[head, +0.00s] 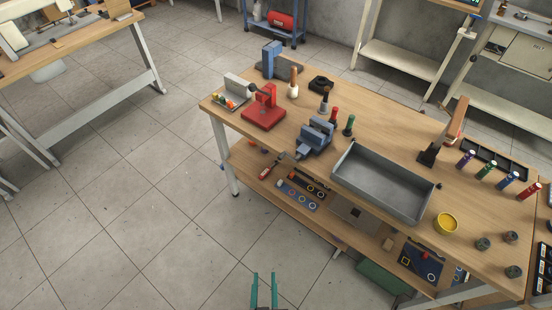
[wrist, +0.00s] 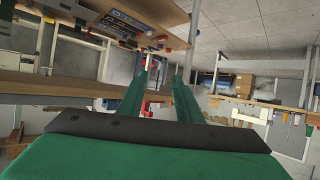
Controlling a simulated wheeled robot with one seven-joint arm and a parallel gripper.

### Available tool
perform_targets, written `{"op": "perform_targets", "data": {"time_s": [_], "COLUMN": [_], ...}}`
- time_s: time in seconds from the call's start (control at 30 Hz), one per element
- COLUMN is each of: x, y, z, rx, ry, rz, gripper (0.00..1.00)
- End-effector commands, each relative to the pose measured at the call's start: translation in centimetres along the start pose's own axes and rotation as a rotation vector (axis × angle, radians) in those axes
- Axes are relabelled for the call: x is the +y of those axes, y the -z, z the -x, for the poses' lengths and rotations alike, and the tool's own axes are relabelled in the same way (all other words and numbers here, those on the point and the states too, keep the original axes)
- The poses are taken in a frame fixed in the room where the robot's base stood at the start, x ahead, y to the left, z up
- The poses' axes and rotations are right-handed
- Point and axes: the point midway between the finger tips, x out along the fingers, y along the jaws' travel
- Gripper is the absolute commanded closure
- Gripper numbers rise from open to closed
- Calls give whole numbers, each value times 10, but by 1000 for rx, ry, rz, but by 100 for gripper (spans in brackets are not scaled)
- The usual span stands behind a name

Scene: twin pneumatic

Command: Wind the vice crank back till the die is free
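The blue-grey vice (head: 316,138) is fixed near the front edge of the wooden workbench (head: 385,125). A thin metal crank (head: 287,156) sticks out from its front, over the bench edge. A red-handled piece (head: 265,172) shows just below it; I cannot tell whether it belongs to the crank. The die is too small or hidden to make out in the vice jaws. My gripper (head: 264,288) is low in front of the bench, well away from the vice. Its two green fingers stand apart and empty, also in the wrist view (wrist: 165,72).
A grey tray (head: 348,184) stands right of the vice. Red and green-handled tools (head: 348,126) stand close behind it. A red press (head: 264,108) stands to its left. A lower shelf (head: 262,160) holds tools. The tiled floor (head: 150,220) left of the bench is clear.

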Motion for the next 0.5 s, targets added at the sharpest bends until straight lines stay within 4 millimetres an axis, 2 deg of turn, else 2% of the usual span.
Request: {"op": "perform_targets", "data": {"time_s": [0.03,0.13,0.27,0.37,0.5], "x": [-2,-2,-4,-5,-6], "y": [-1,-3,6,22,57], "z": [-20,-56,-100,-131,-168], "rx": [-8,-32,-39,-24,30], "ry": [-13,-58,-129,-199,-310], "rz": [6,14,21,20,4], "gripper": [68,68,68,68,68]}}
